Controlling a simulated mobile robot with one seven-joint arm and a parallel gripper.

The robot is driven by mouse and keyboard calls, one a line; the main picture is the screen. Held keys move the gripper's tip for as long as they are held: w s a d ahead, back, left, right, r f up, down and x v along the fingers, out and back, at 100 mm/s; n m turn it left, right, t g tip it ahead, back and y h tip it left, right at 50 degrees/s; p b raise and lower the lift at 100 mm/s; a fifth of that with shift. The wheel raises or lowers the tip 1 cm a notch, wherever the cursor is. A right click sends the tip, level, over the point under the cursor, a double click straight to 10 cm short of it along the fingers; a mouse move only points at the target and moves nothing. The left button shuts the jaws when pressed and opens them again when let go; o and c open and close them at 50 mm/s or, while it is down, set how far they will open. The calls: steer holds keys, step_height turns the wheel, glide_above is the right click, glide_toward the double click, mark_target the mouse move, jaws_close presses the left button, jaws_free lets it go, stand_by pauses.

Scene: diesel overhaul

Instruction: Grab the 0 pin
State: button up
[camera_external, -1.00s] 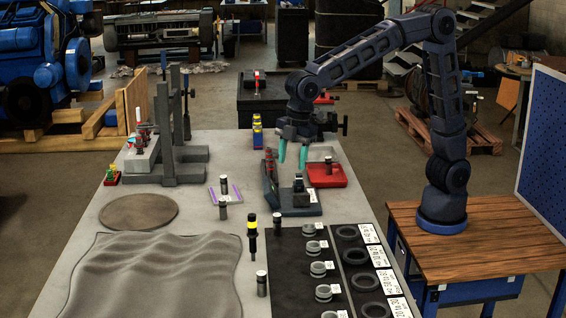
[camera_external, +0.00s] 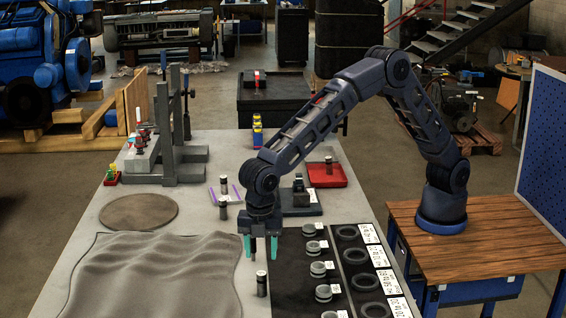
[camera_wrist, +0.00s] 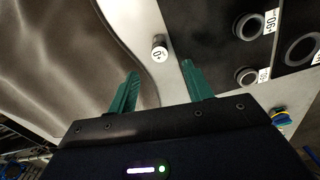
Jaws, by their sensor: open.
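The 0 pin (camera_wrist: 159,48) is a small upright metal cylinder with a white top marked 0 in the wrist view. It stands on the grey tabletop between the cloth and the black mat. What appears to be the same pin (camera_external: 261,284) stands there in the external view, nearer the camera than my gripper. My gripper (camera_external: 260,249) points down with its two green fingers apart and nothing held. In the wrist view, the pin shows beyond the gap between the open fingertips (camera_wrist: 161,76), apart from both.
The rumpled grey cloth (camera_external: 150,275) lies left of the pin. The black mat (camera_external: 287,292) with pistons and rings lies to its right. Another pin (camera_external: 223,209) stands farther back, and one stands in the red tray (camera_external: 338,180). A brown disc (camera_external: 138,212) lies behind the cloth.

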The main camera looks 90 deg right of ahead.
mark_target(261, 273)
step_height(261, 273, down, 10)
steer(key=shift+f, duration=0.25)
jaws_close()
stand_by(0.6)
steer(key=shift+r, duration=0.1)
